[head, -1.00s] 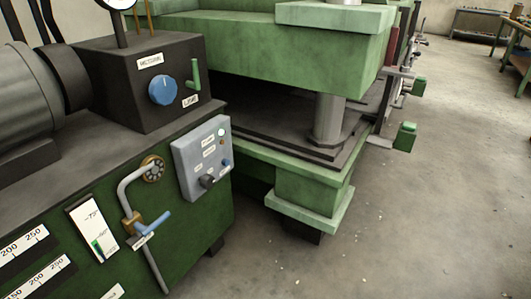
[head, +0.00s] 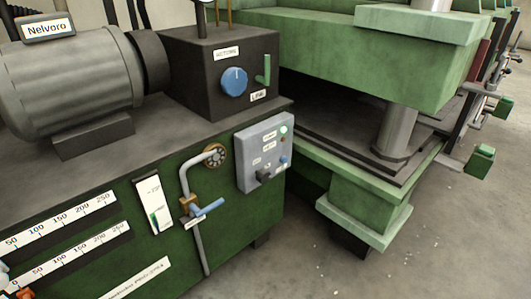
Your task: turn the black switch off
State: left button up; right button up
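The black switch (head: 263,177) is a small dark knob low on a grey control box (head: 250,150), which is fixed to the front of the green machine base. A small blue knob sits to the right of the switch, and a pale lit lamp is at the box's upper right. The labels beside the switch are too small to read, so its setting cannot be told.
A blue-handled valve (head: 207,208) on a grey pipe sticks out left of the box. Above is a dark block with a blue dial (head: 234,82) and green lever. A green press (head: 360,200) stands at right. Grey floor (head: 330,270) in front is clear.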

aim_at(263, 176)
jog(key=i+l+z, duration=0.1)
jog(key=i+l, duration=0.5)
jog(key=l, duration=0.45)
jog(key=i+l+z, duration=0.1)
jog(key=l, duration=0.35)
